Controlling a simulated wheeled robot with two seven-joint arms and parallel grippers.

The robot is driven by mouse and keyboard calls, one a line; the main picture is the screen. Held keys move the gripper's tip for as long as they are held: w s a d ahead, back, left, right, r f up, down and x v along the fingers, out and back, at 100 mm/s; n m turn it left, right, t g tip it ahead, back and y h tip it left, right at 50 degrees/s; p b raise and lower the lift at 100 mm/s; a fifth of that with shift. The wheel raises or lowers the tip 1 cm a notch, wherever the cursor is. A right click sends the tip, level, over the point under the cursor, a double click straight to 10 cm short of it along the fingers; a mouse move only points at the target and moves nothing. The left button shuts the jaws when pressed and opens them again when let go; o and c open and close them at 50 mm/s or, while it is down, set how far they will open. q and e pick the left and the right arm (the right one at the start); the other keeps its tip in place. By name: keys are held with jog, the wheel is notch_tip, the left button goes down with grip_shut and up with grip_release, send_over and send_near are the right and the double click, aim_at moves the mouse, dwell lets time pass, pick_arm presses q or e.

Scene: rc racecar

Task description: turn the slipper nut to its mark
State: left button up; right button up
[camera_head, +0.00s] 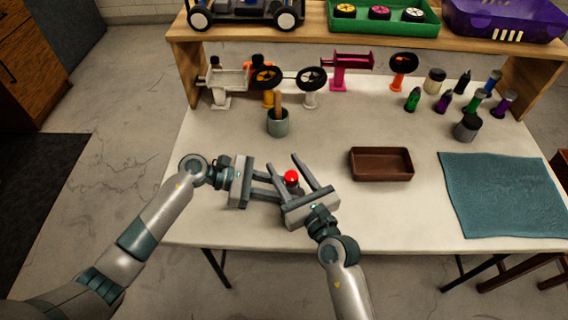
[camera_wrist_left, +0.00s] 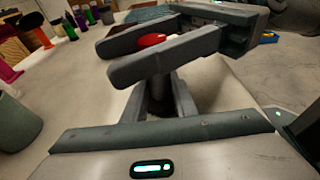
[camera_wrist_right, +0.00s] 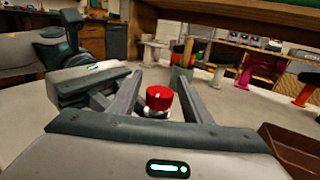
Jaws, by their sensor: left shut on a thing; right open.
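The slipper nut appears as a red round cap (camera_head: 291,177) over the front middle of the table. In the right wrist view the red cap (camera_wrist_right: 159,97) sits above a silvery part (camera_wrist_right: 155,113). My left gripper (camera_head: 281,188) is shut on the dark upright body (camera_wrist_left: 160,96) below the cap, coming in from the left. My right gripper (camera_head: 284,161) is open, its fingers on either side of the red cap, with visible gaps in the right wrist view. The fingers hide much of the body. I cannot make out any mark.
A brown tray (camera_head: 382,178) lies right of the grippers, and a teal mat (camera_head: 500,210) lies farther right. A grey-green cup (camera_head: 278,127) stands behind the grippers. Wheels on stands and small bottles line the back, under a wooden shelf (camera_head: 300,36).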

jog(key=v, duration=1)
jog(key=shift+s+r, duration=0.1)
jog(key=shift+s, duration=0.2)
pick_arm(q)
jog(key=o, duration=1)
jog(key=shift+o, duration=0.2)
jog(key=shift+a, duration=0.15)
jog(key=v, duration=1.2)
